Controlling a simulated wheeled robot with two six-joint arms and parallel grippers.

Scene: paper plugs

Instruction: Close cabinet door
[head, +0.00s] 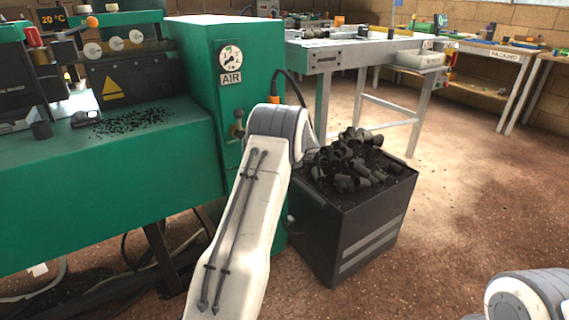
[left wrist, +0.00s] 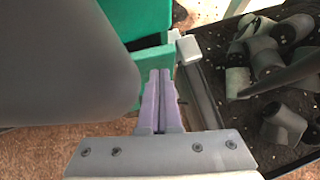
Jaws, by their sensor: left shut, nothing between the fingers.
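The green cabinet (head: 198,75) stands left of centre in the head view, with a round dial and an AIR label on its front. My left arm crosses in front of its lower part and hides much of that front. My left gripper (left wrist: 158,75) shows in the left wrist view, its purple fingers shut together and empty. The fingertips are beside a green panel edge (left wrist: 154,72); I cannot tell whether they touch. Another green surface (left wrist: 138,17) lies beyond it. I cannot tell how far the cabinet door stands open. My right gripper is out of view.
A dark bin (head: 345,235) full of grey plugs stands right of the cabinet, close to my left gripper; its plugs (left wrist: 282,122) fill the right of the wrist view. A metal table (head: 350,50) stands behind. Open floor (head: 450,200) lies to the right.

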